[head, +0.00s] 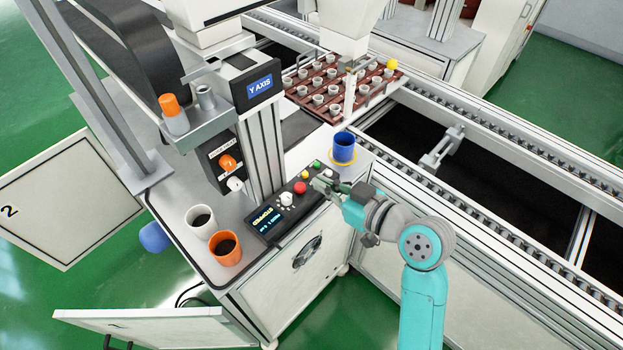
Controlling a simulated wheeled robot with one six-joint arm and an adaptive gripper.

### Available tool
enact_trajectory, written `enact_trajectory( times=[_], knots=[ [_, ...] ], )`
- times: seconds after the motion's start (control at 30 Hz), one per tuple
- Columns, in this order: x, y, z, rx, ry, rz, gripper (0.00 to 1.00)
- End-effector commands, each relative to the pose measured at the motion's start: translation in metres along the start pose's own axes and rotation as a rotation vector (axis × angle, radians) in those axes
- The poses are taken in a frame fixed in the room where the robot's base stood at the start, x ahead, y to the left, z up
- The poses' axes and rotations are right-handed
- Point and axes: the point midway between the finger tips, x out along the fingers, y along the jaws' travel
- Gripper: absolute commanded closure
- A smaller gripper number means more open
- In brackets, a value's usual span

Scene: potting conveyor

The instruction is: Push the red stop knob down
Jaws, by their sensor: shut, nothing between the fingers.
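The red stop knob (300,187) sits on the sloped black control panel (273,228) in the head view. It is beside a white knob and small yellow and green buttons. My gripper (317,184) is shut and empty, just right of the red knob. Its tips look close to the knob, but I cannot tell from this view whether they touch it or how high they are above the panel. Whether the knob is pressed in cannot be told.
A blue cup (344,148) stands on a yellow ring behind my gripper. A white pot (200,222) and an orange pot (226,248) stand left of the panel. A metal post (262,150) rises behind the panel. The conveyor rail (480,205) runs along the right.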

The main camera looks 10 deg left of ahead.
Motion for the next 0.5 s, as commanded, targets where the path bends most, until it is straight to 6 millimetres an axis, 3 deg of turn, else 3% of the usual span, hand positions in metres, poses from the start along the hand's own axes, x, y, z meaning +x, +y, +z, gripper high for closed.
enact_trajectory(
  times=[0.2, 0.5],
  knots=[
    [-0.034, 0.001, 0.000, 0.000, 0.001, 0.002, 1.00],
    [-0.047, 0.000, 0.000, 0.000, 0.001, -0.001, 1.00]
  ],
)
